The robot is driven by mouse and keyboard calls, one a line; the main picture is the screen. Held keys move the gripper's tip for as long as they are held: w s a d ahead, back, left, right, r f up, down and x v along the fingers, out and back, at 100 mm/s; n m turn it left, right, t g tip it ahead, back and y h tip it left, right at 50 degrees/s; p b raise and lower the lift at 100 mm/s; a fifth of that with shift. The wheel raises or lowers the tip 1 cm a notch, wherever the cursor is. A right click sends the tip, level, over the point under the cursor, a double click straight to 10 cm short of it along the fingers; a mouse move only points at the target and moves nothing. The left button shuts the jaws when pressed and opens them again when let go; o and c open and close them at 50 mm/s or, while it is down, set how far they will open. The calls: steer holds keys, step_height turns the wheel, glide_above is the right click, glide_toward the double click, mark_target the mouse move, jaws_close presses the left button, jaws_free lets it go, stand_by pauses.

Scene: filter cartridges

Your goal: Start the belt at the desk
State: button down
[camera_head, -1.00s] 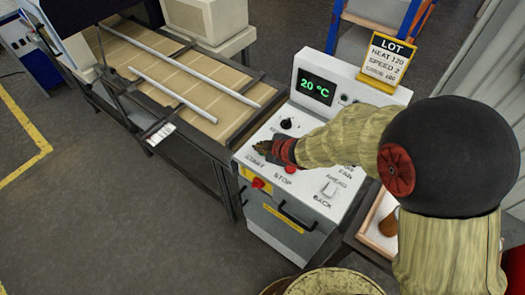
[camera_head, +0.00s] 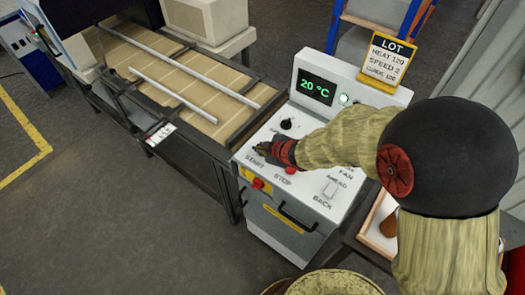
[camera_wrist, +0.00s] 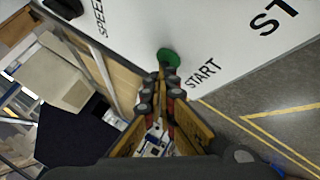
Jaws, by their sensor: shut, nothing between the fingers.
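In the wrist view the tips of my gripper (camera_wrist: 160,78) overlap the lower edge of the green START button (camera_wrist: 168,56); contact cannot be told for certain. In the head view my gripper hides that button. The red STOP button (camera_head: 291,170) is just right of my gripper. The tan belt (camera_head: 178,78) runs behind left of the desk.
A black speed knob (camera_head: 286,124) and a white AHEAD/BACK switch (camera_head: 330,189) are on the desk top. A red button (camera_head: 258,183) sits on the desk front. A yellow LOT card (camera_head: 385,60) stands on the display housing. Open floor lies at the left.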

steer(key=shift+r+p, duration=0.7)
steer(key=shift+r, duration=0.1)
step_height(320, 180, up, 5)
steer(key=p, duration=0.5)
stand_by(0.6)
